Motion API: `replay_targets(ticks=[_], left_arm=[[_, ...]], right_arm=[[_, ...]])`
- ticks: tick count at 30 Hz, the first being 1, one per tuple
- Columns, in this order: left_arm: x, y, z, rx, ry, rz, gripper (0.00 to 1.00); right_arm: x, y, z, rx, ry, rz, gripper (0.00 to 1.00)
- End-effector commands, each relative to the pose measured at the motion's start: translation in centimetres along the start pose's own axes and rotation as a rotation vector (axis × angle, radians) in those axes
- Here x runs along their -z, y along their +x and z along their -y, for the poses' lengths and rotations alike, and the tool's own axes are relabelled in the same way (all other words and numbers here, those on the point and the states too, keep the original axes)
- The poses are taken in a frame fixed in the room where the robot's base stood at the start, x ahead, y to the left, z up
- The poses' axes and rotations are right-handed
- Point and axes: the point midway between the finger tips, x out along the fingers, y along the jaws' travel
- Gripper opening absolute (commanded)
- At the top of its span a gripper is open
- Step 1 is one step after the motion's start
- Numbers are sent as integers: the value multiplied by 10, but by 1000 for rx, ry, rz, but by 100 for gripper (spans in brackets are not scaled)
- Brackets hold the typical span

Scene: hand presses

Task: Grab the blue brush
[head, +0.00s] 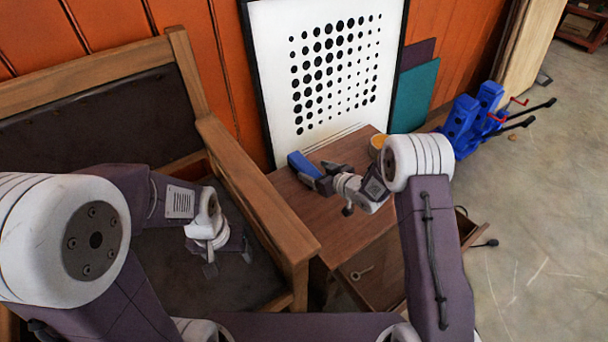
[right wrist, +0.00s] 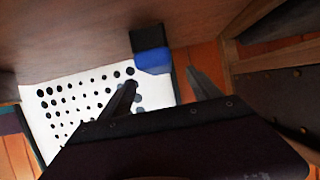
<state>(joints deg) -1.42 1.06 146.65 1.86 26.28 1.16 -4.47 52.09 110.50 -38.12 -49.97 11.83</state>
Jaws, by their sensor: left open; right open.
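The blue brush (head: 303,164) lies at the back left part of the small wooden table in the head view. In the right wrist view the blue part of the brush (right wrist: 153,61) shows with a dark part beside it, just beyond the fingertips and between their lines. My right gripper (head: 322,182) is open at the near end of the brush; its spread fingers also show in the right wrist view (right wrist: 162,80). I cannot tell whether they touch the brush. My left gripper (head: 229,264) is open and empty above the bench seat, away from the brush.
The small wooden table (head: 345,240) has an open drawer (head: 385,268) at its front. A yellow-topped cup (head: 378,141) stands near its back right. The wooden bench (head: 250,190) is close on the left. A dotted board (head: 330,70) leans behind. Blue hand presses (head: 465,122) stand further right.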

Motion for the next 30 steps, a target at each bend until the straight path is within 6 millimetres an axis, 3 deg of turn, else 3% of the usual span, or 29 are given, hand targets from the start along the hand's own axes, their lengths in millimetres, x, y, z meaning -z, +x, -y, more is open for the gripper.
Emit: replay_targets(ticks=[3,8,13,16,24,25,30], left_arm=[[-2,14,0,0,0,1,69],[-2,15,0,0,0,1,69],[-4,40,1,0,0,1,69],[-5,46,1,0,0,1,69],[-5,45,1,0,0,1,69],[-5,45,1,0,0,1,69],[-5,45,1,0,0,1,69]], right_arm=[[-4,19,0,0,-1,0,73],[-1,24,0,-1,0,1,73],[-2,54,-2,0,-3,-2,73],[1,68,-2,-1,-2,0,73],[4,74,-2,-1,1,2,73],[4,74,-2,-1,1,2,70],[4,73,-2,-2,1,2,23]])
